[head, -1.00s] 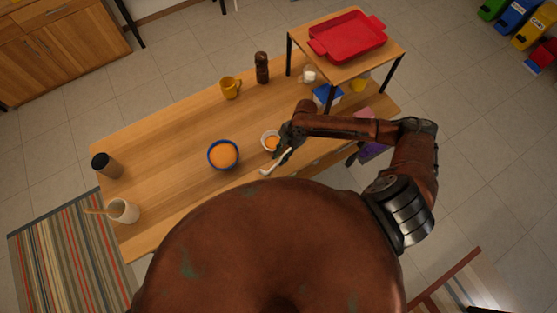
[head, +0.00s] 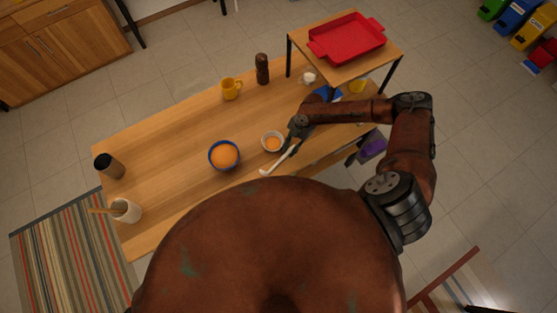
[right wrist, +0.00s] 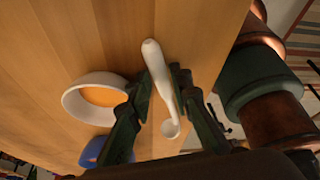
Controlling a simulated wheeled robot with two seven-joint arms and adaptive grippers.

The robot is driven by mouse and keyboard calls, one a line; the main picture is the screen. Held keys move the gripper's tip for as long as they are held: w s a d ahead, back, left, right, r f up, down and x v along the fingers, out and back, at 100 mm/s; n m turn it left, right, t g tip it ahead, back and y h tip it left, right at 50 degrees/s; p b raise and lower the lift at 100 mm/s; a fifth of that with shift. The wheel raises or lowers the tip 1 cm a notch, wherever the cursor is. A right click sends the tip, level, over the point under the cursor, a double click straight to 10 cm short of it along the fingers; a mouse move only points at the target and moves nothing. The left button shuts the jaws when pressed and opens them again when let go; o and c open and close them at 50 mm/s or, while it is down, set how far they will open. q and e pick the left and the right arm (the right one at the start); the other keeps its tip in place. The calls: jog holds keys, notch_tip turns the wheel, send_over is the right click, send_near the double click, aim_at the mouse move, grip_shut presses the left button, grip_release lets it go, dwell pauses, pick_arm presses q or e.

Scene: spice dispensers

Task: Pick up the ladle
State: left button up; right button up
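The white ladle (head: 279,160) lies on the wooden table (head: 180,185) at its near edge. In the right wrist view the ladle (right wrist: 159,68) has its handle pointing up the picture and its small round bowl (right wrist: 170,128) low, close to my wrist. My right gripper (head: 295,146) is over the ladle. In the right wrist view its two dark fingers (right wrist: 165,82) stand on either side of the handle, apart, with a gap visible at the right finger. Contact on the left side is hard to tell. My left gripper is not in view.
A small white bowl of orange contents (head: 272,141) stands close beside my right gripper. A blue bowl (head: 224,155) is left of it. A yellow mug (head: 231,89), a brown mill (head: 262,69) and a raised shelf with a red tray (head: 347,37) are farther back.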

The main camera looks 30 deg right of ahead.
jog(key=shift+f, duration=0.25)
jog(key=shift+c, duration=0.7)
grip_shut()
jog(key=shift+r, duration=0.15)
